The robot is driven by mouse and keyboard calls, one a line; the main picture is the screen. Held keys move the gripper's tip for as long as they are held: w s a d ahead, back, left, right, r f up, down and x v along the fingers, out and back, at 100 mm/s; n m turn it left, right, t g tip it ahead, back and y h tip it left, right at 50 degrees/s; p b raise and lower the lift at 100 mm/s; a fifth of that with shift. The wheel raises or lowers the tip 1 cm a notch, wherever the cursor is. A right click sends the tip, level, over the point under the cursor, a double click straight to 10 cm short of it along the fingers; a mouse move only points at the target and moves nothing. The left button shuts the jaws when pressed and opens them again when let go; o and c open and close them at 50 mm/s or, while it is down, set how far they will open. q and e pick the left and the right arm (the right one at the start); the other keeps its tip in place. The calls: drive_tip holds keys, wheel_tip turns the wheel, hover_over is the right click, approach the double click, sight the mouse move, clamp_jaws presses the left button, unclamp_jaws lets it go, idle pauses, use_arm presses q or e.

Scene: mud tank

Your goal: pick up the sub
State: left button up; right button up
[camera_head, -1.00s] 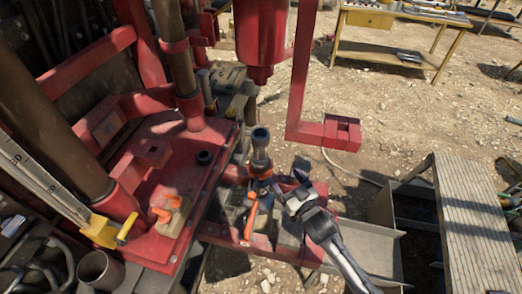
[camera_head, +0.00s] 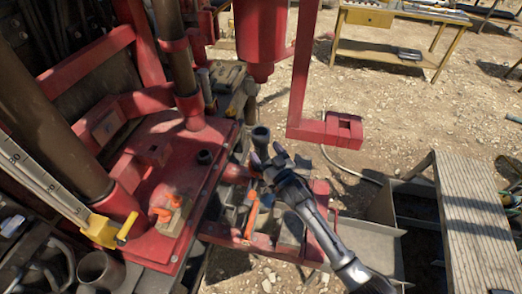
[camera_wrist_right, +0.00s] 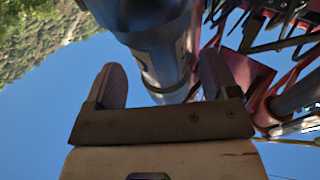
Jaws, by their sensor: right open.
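The sub, as I take it, is a blue-grey upright cylinder (camera_head: 261,134) at the edge of the red rig platform; its top shows in the head view and my gripper hides its middle. In the right wrist view the sub (camera_wrist_right: 160,55) is a large dark blue-grey cylinder between and beyond the fingers. My right gripper (camera_head: 267,157) is open with a finger on each side of the sub's line. The wrist view also shows the open fingers (camera_wrist_right: 162,88); I cannot tell whether they touch it. My left gripper is not in view.
An orange-handled tool (camera_head: 252,213) lies just below the sub. A red bracket arm (camera_head: 318,129) hangs to the right. The red platform (camera_head: 150,185) and thick pipes stand at left.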

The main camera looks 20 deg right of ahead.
sight(265, 150)
drive_tip(key=shift+x, duration=1.6)
drive_tip(key=shift+c, duration=0.3)
clamp_jaws()
drive_tip(key=shift+r, duration=0.2)
